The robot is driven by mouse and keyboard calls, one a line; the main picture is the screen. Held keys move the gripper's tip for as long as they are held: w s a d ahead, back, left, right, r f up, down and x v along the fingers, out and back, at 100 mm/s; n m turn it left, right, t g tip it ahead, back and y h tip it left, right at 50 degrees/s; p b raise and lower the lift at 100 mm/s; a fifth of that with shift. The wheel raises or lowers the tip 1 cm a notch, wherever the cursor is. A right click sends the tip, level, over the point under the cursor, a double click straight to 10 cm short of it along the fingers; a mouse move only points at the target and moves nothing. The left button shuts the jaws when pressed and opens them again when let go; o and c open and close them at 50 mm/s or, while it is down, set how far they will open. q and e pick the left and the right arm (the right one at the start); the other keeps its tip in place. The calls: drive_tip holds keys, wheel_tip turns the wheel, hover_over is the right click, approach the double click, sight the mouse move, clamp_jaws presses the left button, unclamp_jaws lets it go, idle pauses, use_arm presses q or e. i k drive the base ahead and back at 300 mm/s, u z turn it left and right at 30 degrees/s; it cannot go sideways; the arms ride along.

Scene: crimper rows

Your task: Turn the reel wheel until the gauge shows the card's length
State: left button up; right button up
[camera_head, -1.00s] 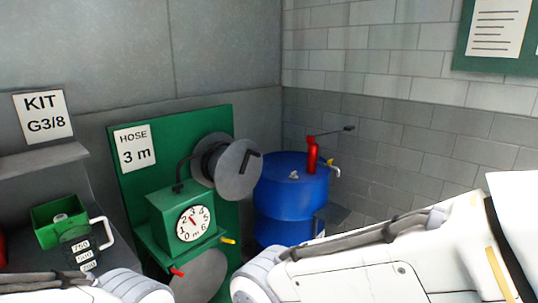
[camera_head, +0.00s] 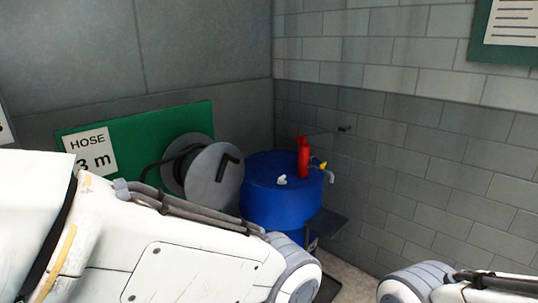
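The reel wheel (camera_head: 214,177) is a grey disc with a black crank handle, mounted on the green board (camera_head: 140,130). The card (camera_head: 90,149) on that board reads HOSE and, partly covered, 3 m. The gauge is hidden in the current view behind my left arm, which crosses the lower left. My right arm shows at the lower right corner. Neither gripper is in the picture, so I cannot see what they hold or touch.
A blue drum (camera_head: 281,198) with a red pump (camera_head: 303,158) and a tap stands right of the reel. A green notice board (camera_head: 507,50) hangs on the block wall at upper right. Some bare floor (camera_head: 345,278) shows between my arms.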

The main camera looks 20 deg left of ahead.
sight(214, 176)
drive_tip(key=z, duration=0.1)
drive_tip(key=i, duration=0.7)
drive_tip(key=u, duration=0.8)
drive_tip(key=i, duration=0.8)
drive_tip(key=u, duration=0.8)
